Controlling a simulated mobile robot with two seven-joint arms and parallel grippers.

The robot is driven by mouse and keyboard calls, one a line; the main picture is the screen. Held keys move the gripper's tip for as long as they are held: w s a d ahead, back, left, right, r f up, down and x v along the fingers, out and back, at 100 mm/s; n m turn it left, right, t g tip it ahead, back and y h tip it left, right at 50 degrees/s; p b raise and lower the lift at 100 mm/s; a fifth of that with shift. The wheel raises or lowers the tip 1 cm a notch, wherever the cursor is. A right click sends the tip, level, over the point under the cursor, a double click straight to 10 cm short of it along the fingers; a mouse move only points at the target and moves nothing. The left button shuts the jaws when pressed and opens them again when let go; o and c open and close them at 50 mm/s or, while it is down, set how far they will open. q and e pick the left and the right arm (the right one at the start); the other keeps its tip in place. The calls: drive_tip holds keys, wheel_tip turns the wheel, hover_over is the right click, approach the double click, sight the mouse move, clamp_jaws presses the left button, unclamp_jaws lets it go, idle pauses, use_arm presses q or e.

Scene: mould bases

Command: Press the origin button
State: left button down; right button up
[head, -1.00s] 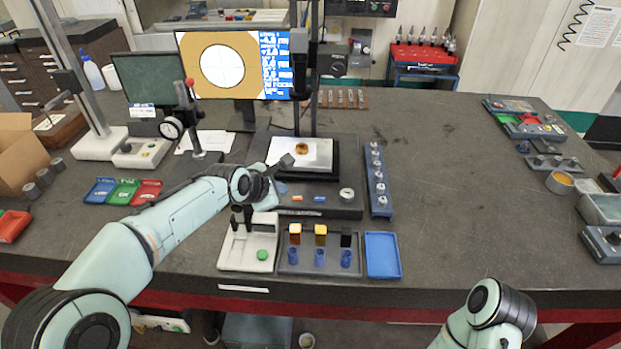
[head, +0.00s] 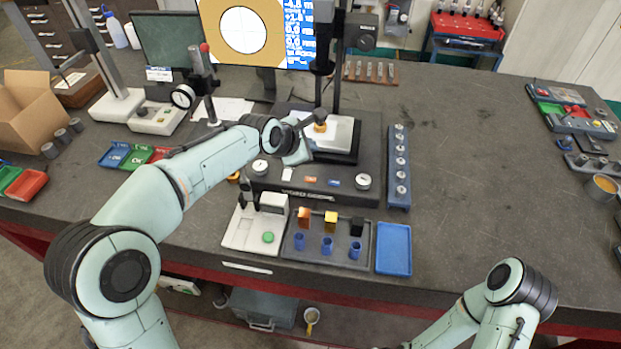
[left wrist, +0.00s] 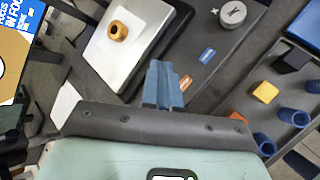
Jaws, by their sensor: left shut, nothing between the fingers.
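In the head view the orange button (head: 310,180) and blue button (head: 335,183) are on the base's front. I cannot read which is the origin button. My right gripper is out of view.
A brass ring-like part (left wrist: 118,31) sits on the stage plate. Round knobs (head: 363,181) flank the buttons. In front stand a white device with a green button (head: 268,237), a grey tray (head: 295,247) and a blue tray (head: 394,249). The table's right middle is clear.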

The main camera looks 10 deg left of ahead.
use_arm(q)
drive_tip(key=b, duration=0.4)
hover_over(310, 180)
drive_tip(key=f, duration=0.5)
drive_tip(key=s+f, duration=0.1)
drive_tip(key=f, duration=0.1)
drive_tip(key=shift+a+f, duration=0.1)
drive_tip(key=shift+f, duration=0.65)
drive_tip(key=shift+w, duration=0.15)
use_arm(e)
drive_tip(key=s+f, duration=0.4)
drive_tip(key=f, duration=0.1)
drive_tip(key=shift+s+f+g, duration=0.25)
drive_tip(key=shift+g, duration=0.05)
use_arm(q)
drive_tip(key=shift+f, duration=0.4)
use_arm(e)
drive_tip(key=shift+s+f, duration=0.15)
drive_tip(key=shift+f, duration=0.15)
